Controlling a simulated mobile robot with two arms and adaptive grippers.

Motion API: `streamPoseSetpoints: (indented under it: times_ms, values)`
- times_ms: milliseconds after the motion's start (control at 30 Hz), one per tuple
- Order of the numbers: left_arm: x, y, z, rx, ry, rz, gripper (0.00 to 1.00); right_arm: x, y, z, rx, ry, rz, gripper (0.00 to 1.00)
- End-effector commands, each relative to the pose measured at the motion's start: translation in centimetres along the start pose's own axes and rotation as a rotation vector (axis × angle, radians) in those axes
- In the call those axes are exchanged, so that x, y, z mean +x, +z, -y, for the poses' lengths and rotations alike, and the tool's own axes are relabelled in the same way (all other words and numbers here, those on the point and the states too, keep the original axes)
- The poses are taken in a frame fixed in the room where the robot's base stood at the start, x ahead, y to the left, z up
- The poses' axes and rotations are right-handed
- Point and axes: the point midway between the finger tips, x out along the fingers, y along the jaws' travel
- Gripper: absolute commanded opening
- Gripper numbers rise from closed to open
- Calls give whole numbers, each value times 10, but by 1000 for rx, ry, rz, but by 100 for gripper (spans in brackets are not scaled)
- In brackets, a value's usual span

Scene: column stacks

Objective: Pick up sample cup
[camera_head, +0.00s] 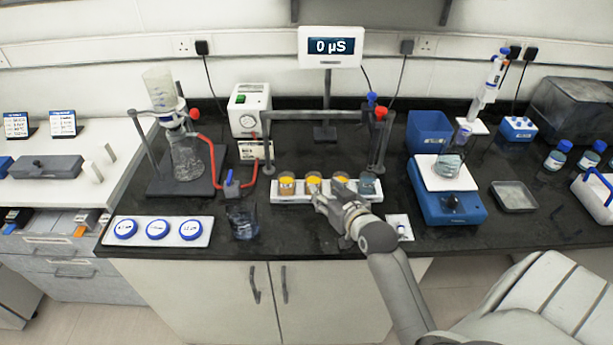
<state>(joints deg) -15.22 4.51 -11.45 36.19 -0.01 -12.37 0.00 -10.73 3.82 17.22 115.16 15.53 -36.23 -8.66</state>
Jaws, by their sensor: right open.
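A white rack (292,198) on the black bench holds a row of small cups. Three hold orange contents: the left cup (287,184), the middle cup (313,181) and the right cup (341,178). A grey-blue cup (369,187) stands at the rack's right end. My right gripper (323,200) is open at the front of the rack, just below the middle and right orange cups in the picture. It hides part of the rack, and I cannot tell whether it touches a cup. My left gripper is not in view.
A frame with a crossbar (322,115) stands over the rack. A flask stand (182,186) is to the left, and a blue stirrer (444,203) is to the right. A white tray (200,241) with three blue-rimmed dishes lies at the front left.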

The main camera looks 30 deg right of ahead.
Motion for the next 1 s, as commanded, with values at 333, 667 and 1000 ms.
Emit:
streamPoseSetpoints:
  times_ms: [333,667,1000]
  values:
    - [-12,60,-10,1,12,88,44,43,-1,0,0,0,0,45]
    - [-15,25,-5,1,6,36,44,60,-1,0,0,0,1,45]
    - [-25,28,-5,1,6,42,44,97,-1,-2,-1,1,1,45]
